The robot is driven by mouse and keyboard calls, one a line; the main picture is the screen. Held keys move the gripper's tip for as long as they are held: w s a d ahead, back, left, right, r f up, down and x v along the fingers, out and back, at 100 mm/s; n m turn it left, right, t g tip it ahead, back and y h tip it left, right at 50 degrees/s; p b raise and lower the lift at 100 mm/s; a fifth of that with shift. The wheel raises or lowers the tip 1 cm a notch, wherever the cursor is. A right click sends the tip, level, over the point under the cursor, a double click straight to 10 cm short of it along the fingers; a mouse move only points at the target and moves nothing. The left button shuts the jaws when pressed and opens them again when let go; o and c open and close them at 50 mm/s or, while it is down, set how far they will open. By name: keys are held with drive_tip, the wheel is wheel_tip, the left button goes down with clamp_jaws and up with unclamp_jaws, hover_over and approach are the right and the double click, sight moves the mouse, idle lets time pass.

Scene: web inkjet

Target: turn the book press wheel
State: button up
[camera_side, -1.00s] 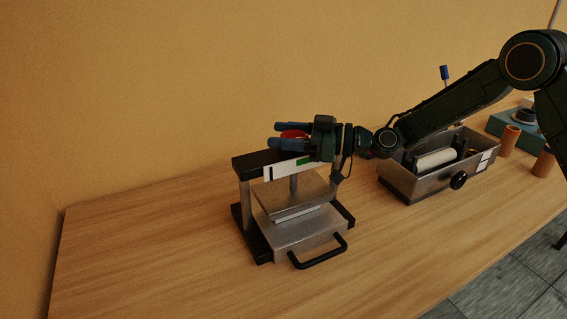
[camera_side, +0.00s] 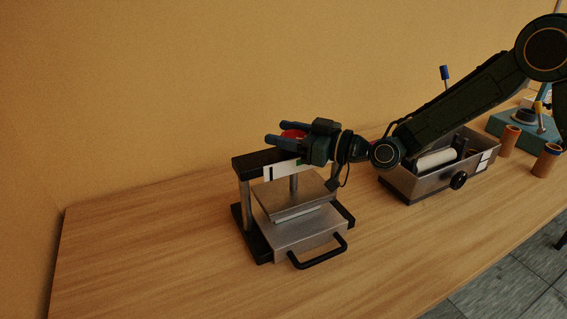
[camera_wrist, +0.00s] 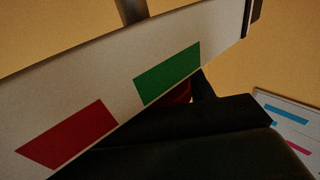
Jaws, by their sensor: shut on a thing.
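The book press (camera_side: 305,236) stands on the wooden table in the side view, with a black top beam, metal posts, a steel plate and a black front handle. Its red wheel (camera_side: 293,133) sits above the beam and is mostly hidden by my gripper. My gripper (camera_side: 279,134) lies level at the wheel, its two blue-tipped fingers on either side of it, shut on the wheel. In the wrist view a white panel (camera_wrist: 90,85) with red and green patches fills much of the picture, and only a sliver of dark red (camera_wrist: 180,95) shows behind it.
A metal box with a white roller (camera_side: 436,158) and black knob stands to the right of the press. Tan cylinders (camera_side: 509,141) and a teal device (camera_side: 515,122) are farther right. The table front left of the press is clear.

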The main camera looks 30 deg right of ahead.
drive_tip(key=shift+w+d+m+t+h, duration=0.15)
drive_tip(key=shift+m+t+h, duration=0.6)
drive_tip(key=shift+h, duration=0.4)
drive_tip(key=shift+d+m+t+h, duration=0.1)
drive_tip(key=shift+m+t+h, duration=0.45)
drive_tip(key=shift+m+h, duration=0.5)
drive_tip(key=o, duration=1)
drive_tip(key=shift+c, duration=0.2)
drive_tip(key=v, duration=1.3)
drive_tip(key=shift+s, duration=0.35)
